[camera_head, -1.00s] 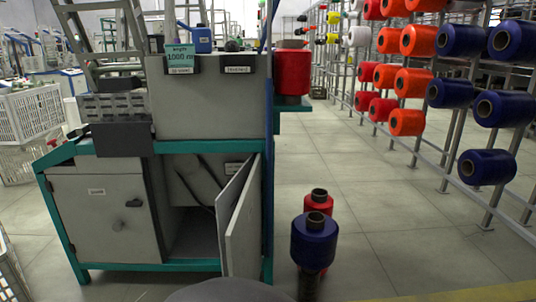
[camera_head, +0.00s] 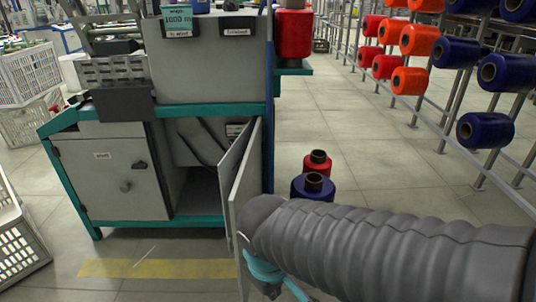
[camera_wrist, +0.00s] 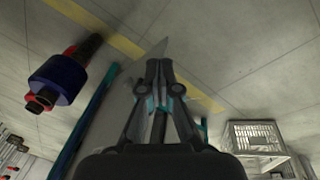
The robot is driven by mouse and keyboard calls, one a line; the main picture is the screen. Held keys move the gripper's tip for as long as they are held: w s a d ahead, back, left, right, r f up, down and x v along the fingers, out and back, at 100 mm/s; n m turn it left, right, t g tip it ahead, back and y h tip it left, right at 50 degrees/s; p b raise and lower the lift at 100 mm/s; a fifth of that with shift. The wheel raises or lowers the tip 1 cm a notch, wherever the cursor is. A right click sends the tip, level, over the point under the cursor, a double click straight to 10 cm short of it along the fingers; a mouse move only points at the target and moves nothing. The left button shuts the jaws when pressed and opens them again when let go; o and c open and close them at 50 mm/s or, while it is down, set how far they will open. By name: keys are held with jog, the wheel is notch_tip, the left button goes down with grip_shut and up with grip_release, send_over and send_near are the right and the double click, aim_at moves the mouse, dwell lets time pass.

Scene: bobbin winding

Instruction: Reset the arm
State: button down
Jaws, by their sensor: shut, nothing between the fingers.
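My gripper (camera_wrist: 161,78) is in the middle of the wrist view, its two fingers together with nothing between them. In the head view my ribbed grey arm comes in from the right edge and ends near the open cabinet door (camera_head: 239,188); the gripper is not clearly seen there. In the wrist view a pale panel and teal frame edges lie behind the fingers; I cannot tell how far they are from the gripper.
The winding machine (camera_head: 207,75) stands on a teal-edged cabinet (camera_head: 112,178). A blue bobbin (camera_head: 313,187) and a red bobbin (camera_head: 318,162) stand beside it, partly behind my arm. A bobbin rack fills the right. White crates (camera_head: 28,80) stand left.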

jog(key=d+r+m+t+p, duration=0.3)
jog(key=d+r+m, duration=0.5)
jog(key=d+r, duration=0.4)
jog(key=d+p, duration=0.1)
jog(key=d, duration=0.2)
jog(key=shift+s+t, duration=0.3)
jog(key=shift+a+r, duration=0.1)
